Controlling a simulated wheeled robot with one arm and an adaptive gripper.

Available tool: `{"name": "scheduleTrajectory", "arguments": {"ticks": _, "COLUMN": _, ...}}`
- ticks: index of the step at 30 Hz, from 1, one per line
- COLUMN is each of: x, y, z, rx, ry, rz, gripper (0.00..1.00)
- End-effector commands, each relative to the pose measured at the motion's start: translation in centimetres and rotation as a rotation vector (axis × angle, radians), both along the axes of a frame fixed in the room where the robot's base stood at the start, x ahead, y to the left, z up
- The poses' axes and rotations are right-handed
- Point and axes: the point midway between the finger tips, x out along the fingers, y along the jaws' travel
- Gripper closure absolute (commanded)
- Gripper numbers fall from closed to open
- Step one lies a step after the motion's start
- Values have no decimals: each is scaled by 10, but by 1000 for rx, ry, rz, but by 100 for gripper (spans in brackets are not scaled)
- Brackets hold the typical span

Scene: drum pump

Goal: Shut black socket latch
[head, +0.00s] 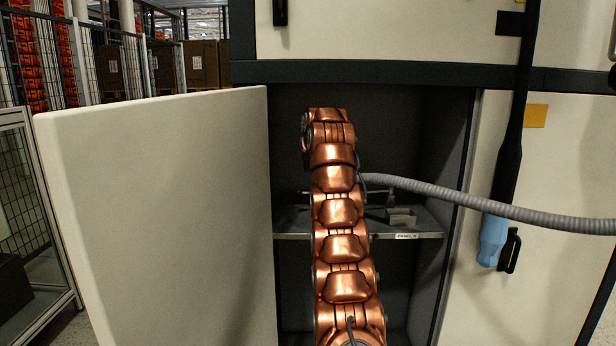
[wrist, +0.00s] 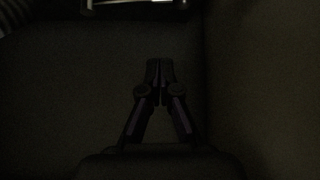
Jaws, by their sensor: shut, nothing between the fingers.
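I cannot clearly make out the black socket latch in either view. In the head view, a small grey metal fitting (head: 400,215) sits on the shelf (head: 407,236) inside the open cabinet, partly behind my copper arm. The end of a grey ribbed hose (head: 440,194) reaches the space beside the arm, and its connection is hidden. My gripper (wrist: 158,66) shows in the dark wrist view with its fingertips together and nothing held. It is apart from a pale-edged structure (wrist: 135,6) at the top of that view. The gripper is hidden in the head view.
The open cabinet door (head: 165,220) stands on the left of the opening. The grey hose crosses the right side. Dark walls surround my gripper closely.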

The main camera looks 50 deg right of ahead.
Motion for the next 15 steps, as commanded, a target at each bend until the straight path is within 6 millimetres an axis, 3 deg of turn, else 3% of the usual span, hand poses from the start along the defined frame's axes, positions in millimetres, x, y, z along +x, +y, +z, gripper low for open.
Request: {"name": "scheduleTrajectory", "arguments": {"ticks": 15, "x": 45, "y": -33, "z": -51, "rx": 4, "ry": 2, "rz": 0, "gripper": 100}}
